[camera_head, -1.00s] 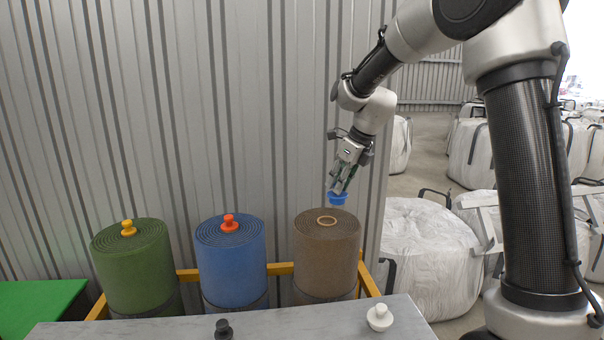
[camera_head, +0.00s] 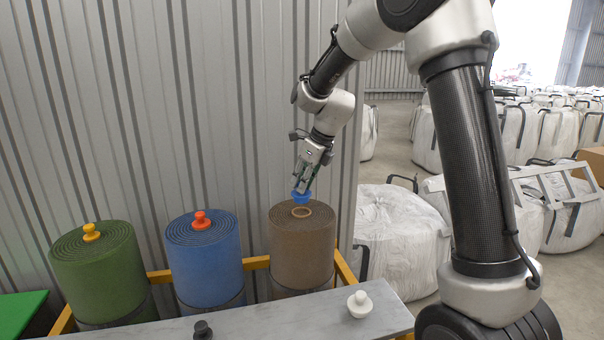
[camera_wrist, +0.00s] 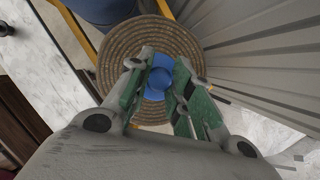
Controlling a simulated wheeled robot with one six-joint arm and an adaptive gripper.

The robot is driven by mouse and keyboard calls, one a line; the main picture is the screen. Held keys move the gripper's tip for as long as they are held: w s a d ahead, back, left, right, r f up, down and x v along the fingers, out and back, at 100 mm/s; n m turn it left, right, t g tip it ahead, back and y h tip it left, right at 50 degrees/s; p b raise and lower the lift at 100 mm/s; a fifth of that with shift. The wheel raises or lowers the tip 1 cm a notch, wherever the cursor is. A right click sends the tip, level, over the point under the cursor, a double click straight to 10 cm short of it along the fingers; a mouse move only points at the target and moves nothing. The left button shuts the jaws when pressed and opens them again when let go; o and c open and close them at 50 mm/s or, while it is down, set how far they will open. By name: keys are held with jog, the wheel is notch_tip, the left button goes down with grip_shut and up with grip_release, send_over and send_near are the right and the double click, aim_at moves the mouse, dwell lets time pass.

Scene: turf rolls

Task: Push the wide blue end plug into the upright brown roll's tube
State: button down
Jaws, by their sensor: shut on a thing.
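My gripper (camera_head: 305,183) is shut on the blue end plug (camera_head: 302,197) and points down over the brown roll (camera_head: 302,250). The brown roll stands upright in the yellow frame, and the pale rim of its tube (camera_head: 301,212) shows at the top centre. The plug is just above the tube, with a small gap in the head view. In the wrist view the plug (camera_wrist: 159,78) sits between the green fingers, over the middle of the spiral top (camera_wrist: 113,60). The plug and fingers hide the tube there.
A blue roll (camera_head: 205,265) with an orange plug (camera_head: 201,220) and a green roll (camera_head: 100,275) with a yellow plug (camera_head: 91,232) stand to the left. A white plug (camera_head: 360,304) and a black plug (camera_head: 203,330) are on the grey bench (camera_head: 275,325). A corrugated wall (camera_head: 220,100) rises behind.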

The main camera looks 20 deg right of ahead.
aim_at(303, 198)
jog(key=shift+f, duration=1.15)
jog(key=shift+f, duration=1.7)
dwell(0.3)
jog(key=c, duration=1.2)
grip_release()
jog(key=v, duration=1.2)
